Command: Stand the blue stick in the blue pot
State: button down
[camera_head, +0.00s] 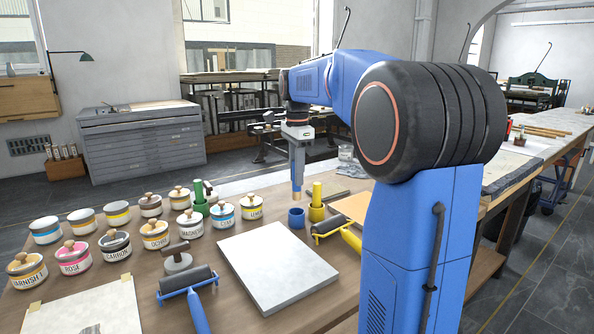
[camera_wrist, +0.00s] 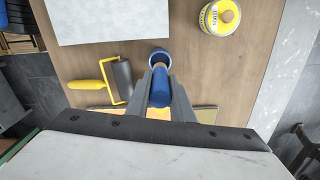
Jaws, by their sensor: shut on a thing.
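My gripper (camera_head: 298,168) points down over the table and is shut on the blue stick. In the wrist view the blue stick (camera_wrist: 161,86) sits between the two grey fingers (camera_wrist: 160,98). A tan lower tip shows below the fingers in the head view. The blue pot (camera_head: 296,218) stands open on the table beneath the stick, and a gap shows between tip and pot rim. The wrist view also shows the blue pot (camera_wrist: 159,57), just beyond the stick's end and partly overlapped by it.
A yellow pot with a yellow stick (camera_head: 316,205) stands close right of the blue pot. A yellow-handled roller (camera_head: 341,232) lies in front. A pale slab (camera_head: 277,268), a blue-handled roller (camera_head: 188,285), a green pot with stick (camera_head: 201,204) and several labelled tins (camera_head: 189,224) fill the left.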

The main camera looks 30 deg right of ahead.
aim_at(297, 199)
jog(key=shift+f, duration=3.7)
jog(key=c, duration=1.5)
grip_release()
notch_tip(297, 199, up, 17)
jog(key=shift+r, duration=0.2)
